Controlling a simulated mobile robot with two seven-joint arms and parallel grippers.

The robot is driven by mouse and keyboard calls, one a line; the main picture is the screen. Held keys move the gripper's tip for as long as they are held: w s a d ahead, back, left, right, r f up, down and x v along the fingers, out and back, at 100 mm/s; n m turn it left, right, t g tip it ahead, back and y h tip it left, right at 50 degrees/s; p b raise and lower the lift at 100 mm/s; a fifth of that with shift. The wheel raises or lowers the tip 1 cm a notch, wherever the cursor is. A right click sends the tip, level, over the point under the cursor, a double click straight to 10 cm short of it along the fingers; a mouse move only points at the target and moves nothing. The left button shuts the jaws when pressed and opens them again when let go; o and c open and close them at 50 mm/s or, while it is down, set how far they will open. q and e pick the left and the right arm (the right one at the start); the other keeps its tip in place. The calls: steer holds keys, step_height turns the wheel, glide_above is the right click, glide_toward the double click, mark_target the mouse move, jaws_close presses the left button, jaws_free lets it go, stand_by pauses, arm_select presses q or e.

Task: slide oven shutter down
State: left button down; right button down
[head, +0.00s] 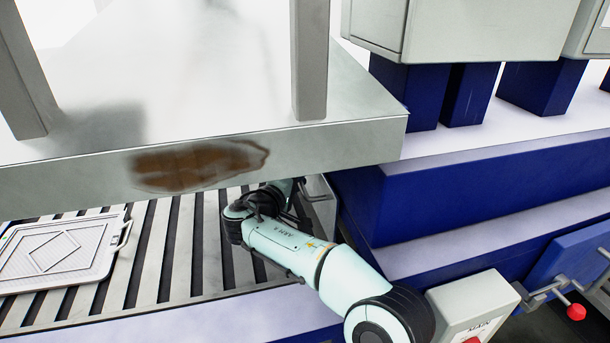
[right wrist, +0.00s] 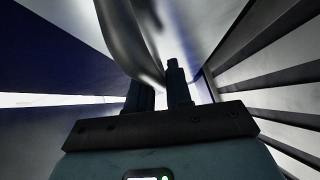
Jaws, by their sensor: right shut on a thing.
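The oven is a large pale metal box (head: 330,145) with a brown scorch mark on its front edge, above a slatted conveyor. My right arm reaches under this edge in the head view, and its gripper is mostly hidden there. In the right wrist view my right gripper (right wrist: 160,82) is shut on a curved metal handle (right wrist: 128,40), which passes between the dark fingers. A grey metal panel (head: 322,210) shows just right of the wrist under the edge. I cannot tell how far down the shutter is. My left gripper is out of view.
A light tray (head: 105,262) with a diamond pattern and wire handle lies on the slatted conveyor (head: 185,255) at left. Blue machine steps (head: 450,190) stand close on the right. A grey control box (head: 475,303) and a red knob (head: 576,312) are at lower right.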

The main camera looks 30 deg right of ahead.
mark_target(310, 182)
steer(key=f, duration=0.1)
steer(key=f+b, duration=0.1)
steer(key=f, duration=0.1)
steer(key=shift+s+a, duration=0.1)
steer(key=shift+s, duration=0.1)
steer(key=shift+w+f+b, duration=0.1)
steer(key=shift+f+b, duration=0.2)
steer(key=shift+f, duration=0.05)
steer(key=c, duration=1.2)
jaws_free()
steer(key=shift+w, duration=0.1)
steer(key=shift+o, duration=0.2)
steer(key=shift+r, duration=0.1)
steer(key=v, duration=1.3)
steer(key=shift+a+b, duration=0.15)
steer(key=shift+b, duration=0.15)
